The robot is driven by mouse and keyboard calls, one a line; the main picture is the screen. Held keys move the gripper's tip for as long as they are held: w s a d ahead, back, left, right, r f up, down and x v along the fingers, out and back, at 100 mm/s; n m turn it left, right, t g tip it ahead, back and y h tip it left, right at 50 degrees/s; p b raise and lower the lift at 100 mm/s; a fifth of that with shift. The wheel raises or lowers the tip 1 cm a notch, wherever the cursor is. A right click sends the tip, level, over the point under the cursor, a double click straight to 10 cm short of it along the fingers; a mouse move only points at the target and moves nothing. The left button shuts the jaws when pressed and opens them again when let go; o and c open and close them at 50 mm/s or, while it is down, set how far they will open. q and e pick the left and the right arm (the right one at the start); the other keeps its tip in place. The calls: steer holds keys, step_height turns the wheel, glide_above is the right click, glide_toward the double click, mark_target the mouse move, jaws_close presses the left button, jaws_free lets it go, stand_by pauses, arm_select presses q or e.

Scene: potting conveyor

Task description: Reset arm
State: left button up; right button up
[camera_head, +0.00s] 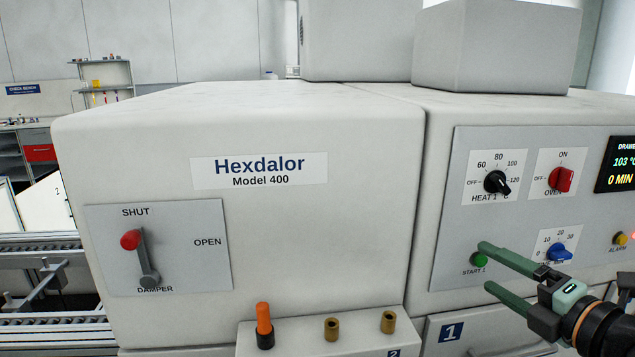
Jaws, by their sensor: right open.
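My right gripper (486,267) comes in from the lower right in front of the machine's control panel (465,205). Its two green fingers are spread apart with nothing between them. The upper fingertip is just above the green START 1 button (479,260) in the picture; I cannot tell whether it touches. The blue minute dial (559,252) is right behind the upper finger, and the hand hides part of the panel's lower edge. My left gripper is not in view.
The damper lever (138,258) has its red knob up by SHUT. The black heat knob (497,182) and red oven knob (561,179) sit above my gripper. The display (617,165) reads 103 °C and 0 MIN. An orange-handled peg (264,318) stands on the front ledge. A conveyor (50,330) is at left.

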steer(key=s+a+f+m+g+p, duration=0.1)
steer(key=a+f+m, duration=0.1)
steer(key=f+m, duration=0.35)
steer(key=s+a+f+m+g+p, duration=0.1)
steer(key=a+f+m, duration=0.15)
steer(key=f, duration=0.65)
steer(key=s+a+f+m+g, duration=0.1)
steer(key=a+f+m, duration=0.25)
steer(key=f, duration=0.45)
steer(key=s+a+f+m+g+h+p, duration=0.1)
steer(key=s+a+f+m, duration=0.1)
steer(key=s+f+m, duration=0.3)
steer(key=s+a+f+m+g+p, duration=0.1)
steer(key=s+a+f+m+g, duration=0.1)
steer(key=s+f+m, duration=0.4)
steer(key=s+a+f, duration=0.1)
steer(key=s+f, duration=0.4)
steer(key=f, duration=0.1)
steer(key=shift+s+f+h, duration=0.25)
steer(key=shift+f+h, duration=0.1)
steer(key=shift+h, duration=0.05)
